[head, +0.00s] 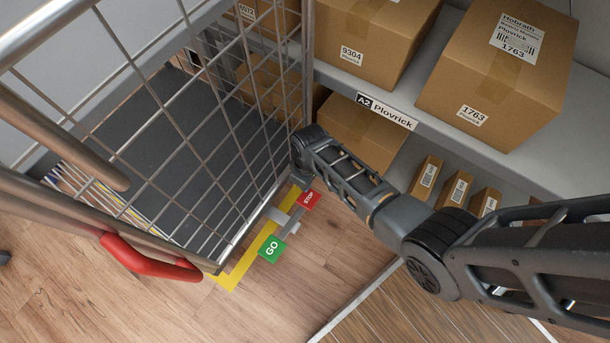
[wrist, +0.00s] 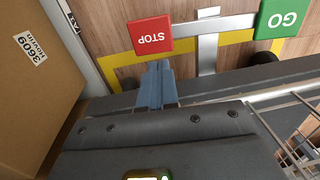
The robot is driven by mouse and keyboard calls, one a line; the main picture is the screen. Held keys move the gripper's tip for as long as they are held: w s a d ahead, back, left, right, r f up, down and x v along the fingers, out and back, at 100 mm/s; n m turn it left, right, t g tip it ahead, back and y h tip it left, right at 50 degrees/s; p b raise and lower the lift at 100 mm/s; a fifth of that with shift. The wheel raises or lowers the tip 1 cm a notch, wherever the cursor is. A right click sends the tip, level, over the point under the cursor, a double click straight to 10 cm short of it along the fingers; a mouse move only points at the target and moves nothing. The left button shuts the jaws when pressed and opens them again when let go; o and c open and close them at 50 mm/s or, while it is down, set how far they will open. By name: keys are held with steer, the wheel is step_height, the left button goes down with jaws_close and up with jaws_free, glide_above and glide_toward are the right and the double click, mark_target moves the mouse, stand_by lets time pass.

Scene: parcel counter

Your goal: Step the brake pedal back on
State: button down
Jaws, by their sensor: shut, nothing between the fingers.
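The brake pedal is a bar on the trolley's lower edge with a red STOP pad (head: 308,200) and a green GO pad (head: 271,249). In the wrist view the STOP pad (wrist: 152,36) is just beyond my gripper (wrist: 157,66), and the GO pad (wrist: 281,19) is at the upper right. My gripper is shut and empty, its tips at the near edge of the STOP pad. I cannot tell whether they touch it. In the head view my arm's end hides most of the gripper (head: 301,183) beside the STOP pad.
The wire trolley (head: 215,140), with a red handle (head: 150,262), stands at left. Shelves with boxes (head: 497,70) are at right, close to my arm. Yellow floor tape (head: 232,277) runs along the trolley's edge. The wooden floor in front is clear.

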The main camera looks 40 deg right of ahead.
steer(key=r, duration=0.2)
steer(key=r+p, duration=0.1)
steer(key=r, duration=0.1)
steer(key=d+r+p, duration=0.1)
steer(key=shift+w+r, duration=0.1)
steer(key=shift+r, duration=0.3)
